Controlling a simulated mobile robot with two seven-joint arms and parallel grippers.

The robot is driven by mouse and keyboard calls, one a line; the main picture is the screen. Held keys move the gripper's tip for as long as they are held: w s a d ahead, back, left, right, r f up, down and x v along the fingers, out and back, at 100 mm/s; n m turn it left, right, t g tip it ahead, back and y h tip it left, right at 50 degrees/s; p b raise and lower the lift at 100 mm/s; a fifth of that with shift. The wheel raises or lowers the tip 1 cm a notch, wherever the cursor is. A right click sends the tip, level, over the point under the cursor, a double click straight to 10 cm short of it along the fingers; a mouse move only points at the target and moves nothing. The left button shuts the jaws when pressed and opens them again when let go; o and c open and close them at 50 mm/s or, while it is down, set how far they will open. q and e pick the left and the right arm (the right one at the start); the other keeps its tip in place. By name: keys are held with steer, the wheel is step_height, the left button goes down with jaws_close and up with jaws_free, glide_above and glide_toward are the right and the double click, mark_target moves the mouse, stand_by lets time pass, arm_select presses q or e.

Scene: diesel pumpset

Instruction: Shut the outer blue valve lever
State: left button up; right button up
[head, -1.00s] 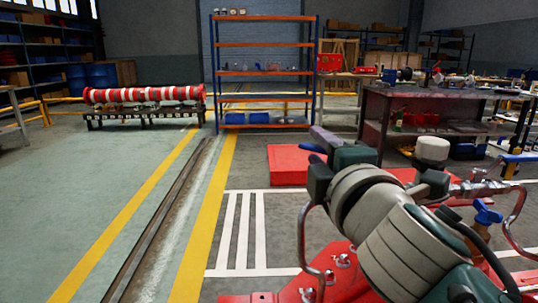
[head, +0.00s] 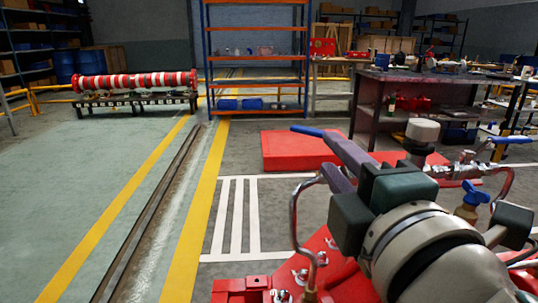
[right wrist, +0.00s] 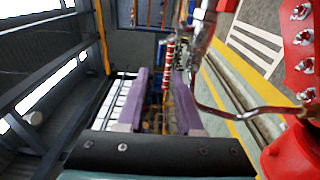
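A blue valve lever (head: 308,131) sticks out to the left just beyond my right gripper's fingertips in the head view; its valve body is hidden behind the gripper. My right gripper (head: 336,157) has purple fingers pointing up and left, with a gap between them. In the right wrist view the fingers (right wrist: 161,98) stand apart with nothing held between them. I cannot tell whether a finger touches the lever. A second blue lever (head: 510,139) sits further right on the metal pipework, and a blue tap handle (head: 475,193) stands below it. My left gripper is out of view.
A bent metal pipe (head: 296,215) rises close left of my right gripper; it also shows in the right wrist view (right wrist: 215,100). The red base (head: 330,268) with bolts lies below. A red block (head: 300,151) and a workbench (head: 400,80) stand behind. The floor at left is clear.

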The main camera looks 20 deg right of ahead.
steer(key=s+a, duration=0.2)
steer(key=s, duration=0.1)
steer(key=s+a, duration=0.2)
steer(key=shift+s+a+f, duration=0.1)
steer(key=shift+s+a, duration=0.25)
steer(key=shift+s, duration=0.05)
jaws_close()
steer(key=p, duration=0.2)
glide_toward(302, 131)
steer(key=w+a, duration=0.2)
steer(key=shift+w+a, duration=0.25)
steer(key=shift+a, duration=0.15)
steer(key=w+d+p, duration=0.1)
steer(key=w+d, duration=0.2)
steer(key=shift+w+d, duration=0.15)
steer(key=shift+w, duration=0.05)
steer(key=shift+d, duration=0.1)
